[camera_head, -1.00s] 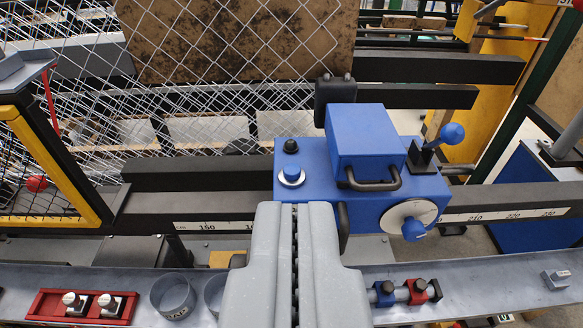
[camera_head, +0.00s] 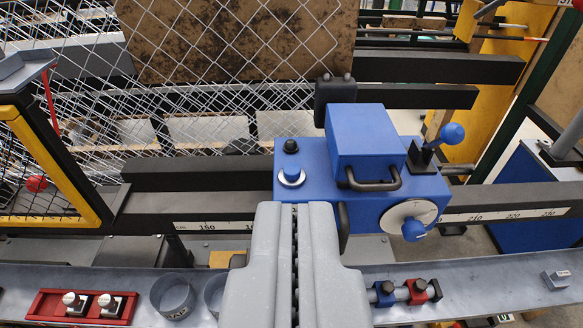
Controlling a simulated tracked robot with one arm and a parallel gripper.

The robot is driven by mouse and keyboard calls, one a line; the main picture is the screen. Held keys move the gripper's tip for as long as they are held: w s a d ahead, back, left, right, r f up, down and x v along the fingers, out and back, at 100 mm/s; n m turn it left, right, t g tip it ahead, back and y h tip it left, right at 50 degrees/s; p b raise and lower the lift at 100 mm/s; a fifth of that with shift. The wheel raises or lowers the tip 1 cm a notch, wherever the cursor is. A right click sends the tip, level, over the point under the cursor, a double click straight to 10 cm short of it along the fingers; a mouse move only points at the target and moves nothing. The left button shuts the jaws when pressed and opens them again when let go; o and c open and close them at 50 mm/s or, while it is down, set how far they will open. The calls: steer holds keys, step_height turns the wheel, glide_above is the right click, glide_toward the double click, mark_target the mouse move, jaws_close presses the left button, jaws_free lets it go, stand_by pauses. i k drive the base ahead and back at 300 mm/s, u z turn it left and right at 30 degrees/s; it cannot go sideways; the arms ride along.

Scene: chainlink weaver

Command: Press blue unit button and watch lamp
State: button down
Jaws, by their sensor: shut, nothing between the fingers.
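The blue unit (camera_head: 308,155) sits on the dark rail in the middle of the view. Its blue button (camera_head: 292,171), in a pale ring, is on the left part of its top. A small black dome (camera_head: 291,146), which may be the lamp, stands just behind the button and looks dark. My gripper (camera_head: 296,208) is shut and empty. Its fingertips appear just in front of the unit's front edge, below and slightly right of the button, apart from it in the picture. The gripper hides part of the unit's lower front and the rail.
The unit carries a black handle (camera_head: 372,181), a blue-knobbed lever (camera_head: 452,134) and a white dial (camera_head: 409,216). A scale (camera_head: 510,215) runs along the rail. Wire mesh (camera_head: 230,40) stands behind.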

mark_target(290, 171)
steer(key=z, duration=1.4)
steer(key=k, duration=1)
steer(key=u, duration=1.4)
steer(key=i, duration=1)
